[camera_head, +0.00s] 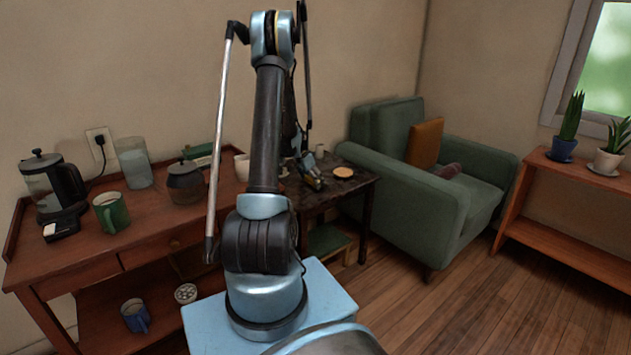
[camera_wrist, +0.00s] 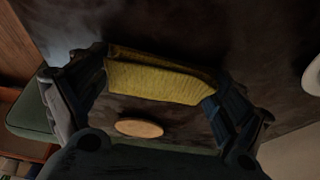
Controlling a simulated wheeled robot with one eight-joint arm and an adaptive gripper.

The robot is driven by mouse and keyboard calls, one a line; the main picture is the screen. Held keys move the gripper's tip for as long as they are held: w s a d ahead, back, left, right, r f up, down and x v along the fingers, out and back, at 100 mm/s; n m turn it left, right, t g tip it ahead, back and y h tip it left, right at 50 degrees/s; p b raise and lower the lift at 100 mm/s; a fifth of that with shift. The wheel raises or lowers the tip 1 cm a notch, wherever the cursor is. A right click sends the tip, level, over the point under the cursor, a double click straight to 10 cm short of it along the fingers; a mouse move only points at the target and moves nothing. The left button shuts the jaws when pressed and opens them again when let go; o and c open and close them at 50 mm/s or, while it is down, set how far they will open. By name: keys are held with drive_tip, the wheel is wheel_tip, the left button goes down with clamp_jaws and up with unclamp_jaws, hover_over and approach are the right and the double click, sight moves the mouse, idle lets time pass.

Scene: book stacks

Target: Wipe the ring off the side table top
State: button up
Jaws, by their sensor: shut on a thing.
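The dark side table (camera_head: 347,187) stands between the console and the green armchair. Its dark, mottled top (camera_wrist: 215,38) fills much of the wrist view. My gripper (camera_wrist: 158,85) is shut on a yellow sponge or folded cloth (camera_wrist: 165,78), gripped at its two ends. The gripper (camera_head: 313,180) shows low over the side table in the head view, partly behind my arm. I cannot tell whether the yellow pad touches the top. No clear ring stands out; part of the top is hidden by the pad and gripper.
A round tan coaster (camera_head: 435,172) lies on the right of the side table, and also shows in the wrist view (camera_wrist: 139,129). A small pale cup (camera_head: 320,151) stands at the back. The armchair (camera_head: 415,205) borders the right; the console (camera_head: 150,232) holds jars and mugs.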

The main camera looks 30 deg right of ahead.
sight(307, 187)
drive_tip(key=shift+s+a, duration=0.2)
drive_tip(key=shift+a, duration=0.95)
drive_tip(key=shift+s+a, duration=0.2)
drive_tip(key=shift+a, duration=0.9)
wheel_tip(307, 187, up, 3)
drive_tip(key=shift+a+f, duration=0.1)
drive_tip(key=shift+r, duration=2.65)
